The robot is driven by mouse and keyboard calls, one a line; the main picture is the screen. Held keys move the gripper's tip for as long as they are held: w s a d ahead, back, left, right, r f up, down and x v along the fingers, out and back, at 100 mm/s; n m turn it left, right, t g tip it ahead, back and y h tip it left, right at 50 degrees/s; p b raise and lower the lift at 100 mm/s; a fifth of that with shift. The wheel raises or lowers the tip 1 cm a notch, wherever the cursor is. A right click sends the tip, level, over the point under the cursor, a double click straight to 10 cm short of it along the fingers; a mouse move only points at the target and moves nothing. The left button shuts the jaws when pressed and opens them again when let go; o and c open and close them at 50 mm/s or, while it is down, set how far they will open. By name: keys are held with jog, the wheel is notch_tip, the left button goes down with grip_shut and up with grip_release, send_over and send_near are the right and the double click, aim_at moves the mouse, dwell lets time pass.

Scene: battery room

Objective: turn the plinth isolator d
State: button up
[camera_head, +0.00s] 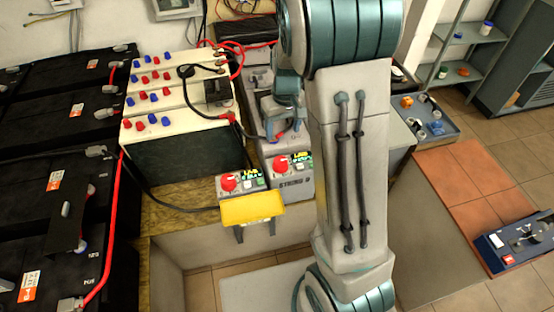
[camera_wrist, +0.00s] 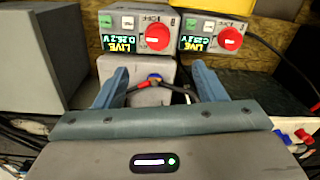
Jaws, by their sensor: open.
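Isolator D is a grey box with a round red knob (camera_head: 280,163) and a lit display reading LIVE; STRING D is on its front. In the wrist view its red knob (camera_wrist: 158,37) shows at the top, seen upside down, with a pale bar lying across it. A similar isolator, marked C, has its red knob (camera_head: 228,183) to the left; this knob is at right in the wrist view (camera_wrist: 231,38). My gripper (camera_wrist: 159,70) is open and empty, its blue fingers apart and short of both knobs. In the head view my arm partly hides my gripper (camera_head: 281,122).
A yellow plate (camera_head: 252,208) stands in front of the isolators. White-topped batteries (camera_head: 185,130) with red and blue caps are to the left, black batteries (camera_head: 60,190) farther left. Red and black cables run behind and beside the isolators. A small tray (camera_head: 445,131) is at right.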

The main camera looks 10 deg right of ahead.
aim_at(281, 160)
jog(key=f, duration=1)
jog(key=w+f+b, duration=0.1)
jog(key=f, duration=0.4)
jog(key=shift+a+f, duration=0.1)
jog(key=shift+f, duration=0.2)
